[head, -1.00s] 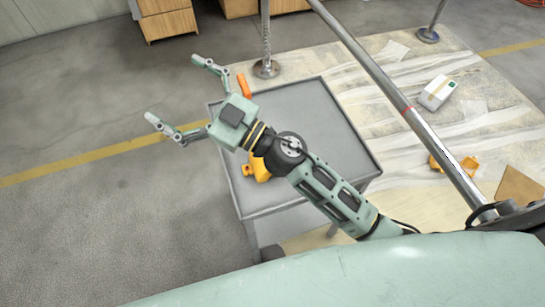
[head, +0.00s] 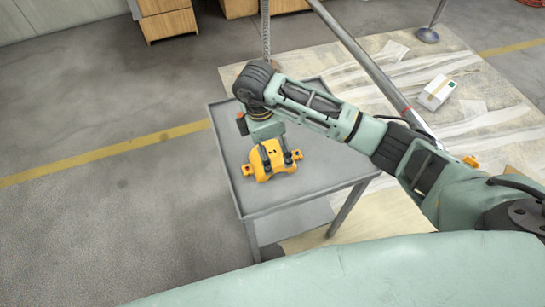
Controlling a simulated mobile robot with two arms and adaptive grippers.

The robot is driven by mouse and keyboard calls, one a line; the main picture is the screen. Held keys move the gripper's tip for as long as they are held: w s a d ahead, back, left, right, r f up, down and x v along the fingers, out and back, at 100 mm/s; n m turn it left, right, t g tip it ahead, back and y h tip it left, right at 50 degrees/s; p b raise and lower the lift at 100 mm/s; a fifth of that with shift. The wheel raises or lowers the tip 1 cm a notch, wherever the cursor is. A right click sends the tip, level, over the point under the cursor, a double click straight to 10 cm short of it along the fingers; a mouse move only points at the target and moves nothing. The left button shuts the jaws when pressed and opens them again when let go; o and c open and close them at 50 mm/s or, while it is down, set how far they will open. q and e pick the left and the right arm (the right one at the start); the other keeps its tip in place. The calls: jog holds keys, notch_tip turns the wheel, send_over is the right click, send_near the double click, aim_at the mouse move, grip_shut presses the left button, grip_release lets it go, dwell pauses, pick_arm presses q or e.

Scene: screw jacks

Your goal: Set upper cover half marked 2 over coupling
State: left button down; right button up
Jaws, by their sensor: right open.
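A yellow cover half (head: 270,173) with a dark mark that looks like a 2 lies on the grey cart top, toward its left front. My right gripper (head: 277,158) points down at it, open, with its two fingers over the cover's upper side. I cannot tell whether the fingers touch the cover. My left gripper is not in view. No coupling can be made out.
The grey cart (head: 330,172) has a raised rim and bare room right of the cover. A shiny metal pole (head: 350,42) slants behind my right arm. A white box (head: 437,92) and a partly hidden yellow piece (head: 471,160) lie on the floor sheet.

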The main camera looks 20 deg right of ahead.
aim_at(272, 152)
jog(key=f, duration=0.4)
jog(key=d+f+p, duration=0.1)
jog(key=f, duration=0.1)
jog(key=shift+w, duration=0.4)
jog(key=shift+c, duration=0.5)
jog(key=shift+r, duration=0.1)
jog(key=c, duration=1.5)
jog(key=shift+o, duration=0.2)
